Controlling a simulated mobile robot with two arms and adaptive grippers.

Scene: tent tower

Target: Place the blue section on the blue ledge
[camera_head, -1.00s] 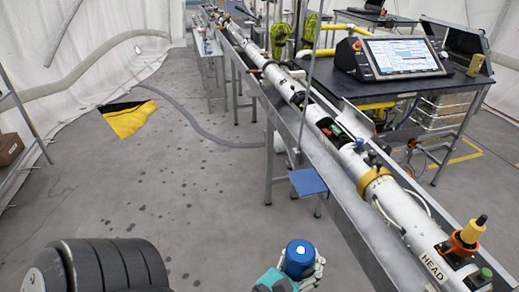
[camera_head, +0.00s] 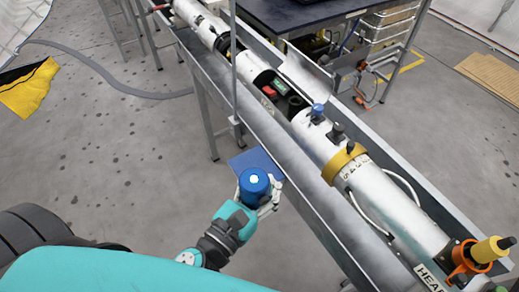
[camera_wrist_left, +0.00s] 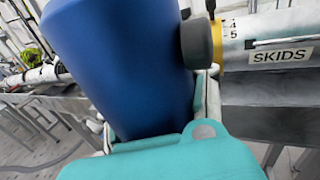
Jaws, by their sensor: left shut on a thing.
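The blue section (camera_head: 253,181) is a blue cylinder with a pale spot on its top. My left gripper (camera_head: 262,196) is shut around it and holds it upright. In the left wrist view the blue section (camera_wrist_left: 125,65) fills the middle, between the fingers. The blue ledge (camera_head: 240,163) is a flat blue plate on the near side of the long metal trough. In the head view the blue section overlaps the ledge's near part. I cannot tell whether it touches the ledge. My right gripper is not in view.
A long white tube (camera_head: 390,210) with a yellow collar (camera_head: 344,163) lies in the metal trough (camera_head: 320,206). A thin upright pole (camera_head: 234,70) stands near the ledge. A dark table (camera_head: 300,12) is behind. The grey floor at left is open, with a yellow-black cloth (camera_head: 28,92).

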